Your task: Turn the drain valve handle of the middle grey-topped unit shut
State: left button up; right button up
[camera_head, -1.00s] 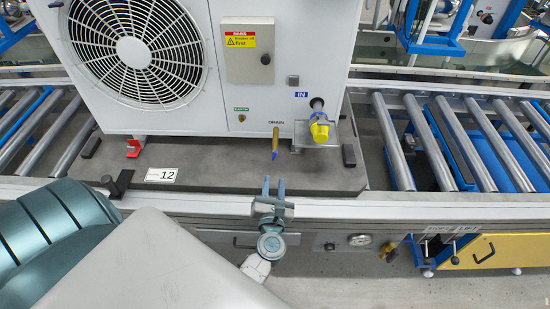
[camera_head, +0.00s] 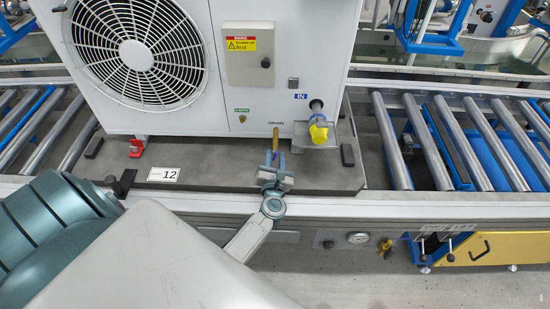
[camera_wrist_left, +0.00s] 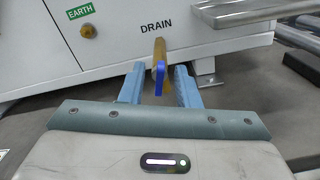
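The drain valve handle (camera_wrist_left: 159,78) has a blue tip and sticks out below the DRAIN label on the white unit (camera_head: 190,118). The brass drain pipe with it also shows in the head view (camera_head: 275,141). My left gripper (camera_wrist_left: 158,84) is open. Its two blue fingers stand either side of the blue-tipped handle, with gaps visible on both sides. In the head view the left gripper (camera_head: 272,161) reaches up to the drain from below and covers the handle's tip. My right gripper is not in view. The unit's top is out of view.
A yellow-capped fitting (camera_head: 318,132) on a bracket sits right of the drain, under the IN label. The unit stands on a dark pallet (camera_head: 225,178) with a "12" tag (camera_head: 163,175). Roller conveyors (camera_head: 455,140) run to both sides.

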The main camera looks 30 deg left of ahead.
pick_arm(q)
grip_shut()
jog(key=shift+m+p, duration=0.3)
jog(key=shift+m, duration=0.3)
jog(key=m+p, duration=0.2)
jog(key=m, duration=0.2)
jog(key=m+p, duration=0.3)
jog(key=m, duration=0.1)
jog(key=m+p, duration=0.2)
jog(key=m, duration=0.2)
jog(key=shift+d+f+m, duration=0.15)
jog(key=shift+f+m, duration=0.1)
jog(key=shift+m, duration=0.15)
